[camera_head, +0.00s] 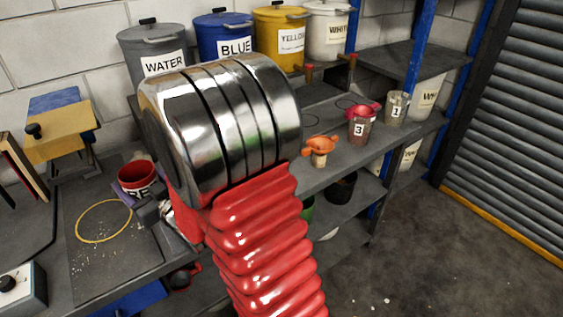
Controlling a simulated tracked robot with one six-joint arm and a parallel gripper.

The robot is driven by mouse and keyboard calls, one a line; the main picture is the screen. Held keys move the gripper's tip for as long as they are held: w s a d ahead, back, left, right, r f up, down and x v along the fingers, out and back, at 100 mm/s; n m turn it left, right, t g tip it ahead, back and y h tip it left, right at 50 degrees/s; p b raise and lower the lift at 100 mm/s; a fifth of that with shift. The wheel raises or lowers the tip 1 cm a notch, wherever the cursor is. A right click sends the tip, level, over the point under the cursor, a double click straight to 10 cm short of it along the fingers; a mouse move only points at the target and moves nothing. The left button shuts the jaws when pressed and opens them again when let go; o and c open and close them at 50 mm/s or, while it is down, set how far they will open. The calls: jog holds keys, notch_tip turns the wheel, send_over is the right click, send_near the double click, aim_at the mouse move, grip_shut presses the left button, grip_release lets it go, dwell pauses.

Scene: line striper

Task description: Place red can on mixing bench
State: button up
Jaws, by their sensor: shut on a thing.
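The red can (137,176), with a white label partly reading "RE", is upright and open at the top, at the left in the head camera view. My gripper (148,204) is shut on the red can from its right side. My red and chrome arm hides part of the gripper. The can is just right of a yellow ring (78,238) marked on a dark bench top (95,262). I cannot tell whether the can touches the surface below it. Which bench is the mixing bench is not labelled.
Labelled cans for water (158,60), blue (228,42), yellow (281,38) and white (328,35) stand along the back. Numbered cups (360,128) and an orange funnel (320,146) stand on the right bench. Floor at right is open.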

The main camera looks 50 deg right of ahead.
jog(key=s+d, duration=0.6)
jog(key=d, duration=0.6)
jog(key=s+d, duration=0.6)
jog(key=d, duration=0.6)
jog(key=shift+s+r+y, duration=0.15)
jog(key=shift+s+y, duration=0.05)
jog(key=shift+y, duration=0.1)
jog(key=shift+f, duration=2.9)
jog(key=shift+f, duration=2.1)
jog(key=shift+f, duration=0.15)
